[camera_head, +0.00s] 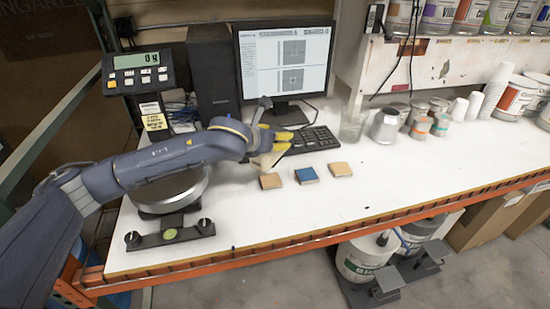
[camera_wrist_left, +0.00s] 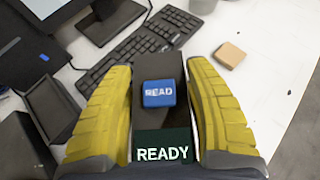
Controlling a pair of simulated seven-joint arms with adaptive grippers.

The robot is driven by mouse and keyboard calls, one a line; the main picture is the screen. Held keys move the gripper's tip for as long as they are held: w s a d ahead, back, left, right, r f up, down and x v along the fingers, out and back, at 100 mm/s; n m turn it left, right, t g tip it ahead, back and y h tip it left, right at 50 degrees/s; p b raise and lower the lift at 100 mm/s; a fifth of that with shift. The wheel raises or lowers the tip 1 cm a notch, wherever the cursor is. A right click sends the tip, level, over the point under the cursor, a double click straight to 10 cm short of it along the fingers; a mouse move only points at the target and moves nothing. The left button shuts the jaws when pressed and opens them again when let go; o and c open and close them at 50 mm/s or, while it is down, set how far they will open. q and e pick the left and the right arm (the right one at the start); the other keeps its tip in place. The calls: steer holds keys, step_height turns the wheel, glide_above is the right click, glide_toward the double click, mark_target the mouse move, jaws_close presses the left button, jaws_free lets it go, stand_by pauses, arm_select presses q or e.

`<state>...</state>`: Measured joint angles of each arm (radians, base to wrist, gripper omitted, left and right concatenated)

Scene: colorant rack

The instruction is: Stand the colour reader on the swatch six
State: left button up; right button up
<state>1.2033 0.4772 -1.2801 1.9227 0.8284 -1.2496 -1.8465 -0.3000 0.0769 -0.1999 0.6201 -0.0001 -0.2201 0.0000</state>
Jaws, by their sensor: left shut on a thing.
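My left gripper (camera_head: 283,142) is over the table in front of the keyboard. Its yellow fingers (camera_wrist_left: 160,105) are shut on the colour reader (camera_wrist_left: 158,94), a dark device with a blue READ button and a screen showing READY. Three small square swatches lie on the table: a tan one on the left (camera_head: 270,181), a blue one in the middle (camera_head: 306,175) and a tan one on the right (camera_head: 340,169). The left wrist view shows one tan swatch (camera_wrist_left: 230,55), right of the reader. No numbers are readable, so I cannot tell which is swatch six. My right gripper is out of view.
The keyboard (camera_head: 312,139) and monitor (camera_head: 286,62) stand behind the gripper. A scale (camera_head: 137,72) reading 0 g is at the left. A glass (camera_head: 352,125), metal cans (camera_head: 385,126) and paper cups (camera_head: 474,103) stand at the back right. The front right tabletop is clear.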

mark_target(267, 160)
arm_select(q)
steer(key=shift+f, duration=3.9)
steer(key=shift+f, duration=0.15)
steer(key=o, duration=1.5)
steer(key=shift+f, duration=0.1)
steer(key=shift+s+r, duration=0.1)
steer(key=shift+r, duration=0.15)
steer(key=shift+v, duration=2.65)
steer(key=shift+f, duration=0.1)
